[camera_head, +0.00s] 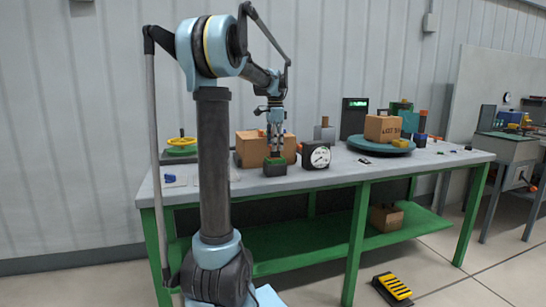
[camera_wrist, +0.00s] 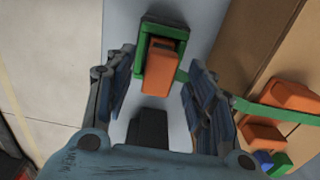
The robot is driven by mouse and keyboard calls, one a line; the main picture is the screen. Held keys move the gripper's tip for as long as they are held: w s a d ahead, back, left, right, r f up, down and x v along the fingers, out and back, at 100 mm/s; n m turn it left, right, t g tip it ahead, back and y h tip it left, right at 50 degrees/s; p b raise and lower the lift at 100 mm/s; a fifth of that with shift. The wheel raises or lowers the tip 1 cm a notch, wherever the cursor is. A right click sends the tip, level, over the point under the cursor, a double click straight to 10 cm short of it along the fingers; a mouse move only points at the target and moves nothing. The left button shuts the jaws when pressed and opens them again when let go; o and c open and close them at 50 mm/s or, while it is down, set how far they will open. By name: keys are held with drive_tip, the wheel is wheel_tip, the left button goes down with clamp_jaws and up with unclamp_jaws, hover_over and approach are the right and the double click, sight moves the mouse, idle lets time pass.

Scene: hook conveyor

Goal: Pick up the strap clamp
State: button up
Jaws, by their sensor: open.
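The strap clamp, as best I can tell, is the orange block in a green frame (camera_wrist: 160,68) with a green band (camera_wrist: 272,112) running to the right in the wrist view. My gripper (camera_wrist: 158,72) is open, with one finger on each side of the orange block; contact cannot be made out. In the head view, my gripper (camera_head: 275,150) points down over the bench, at a small dark box with a green top (camera_head: 276,169). The fingers partly hide that spot.
The grey bench top (camera_head: 350,180) has green legs. A cardboard box (camera_head: 252,150) stands close behind my gripper, and a white dial gauge (camera_head: 318,156) stands just right. A blue turntable (camera_head: 375,145) carries another carton (camera_head: 383,128). A yellow valve wheel (camera_head: 182,142) is at left.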

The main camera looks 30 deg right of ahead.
drive_tip(key=shift+f, duration=1.05)
clamp_jaws()
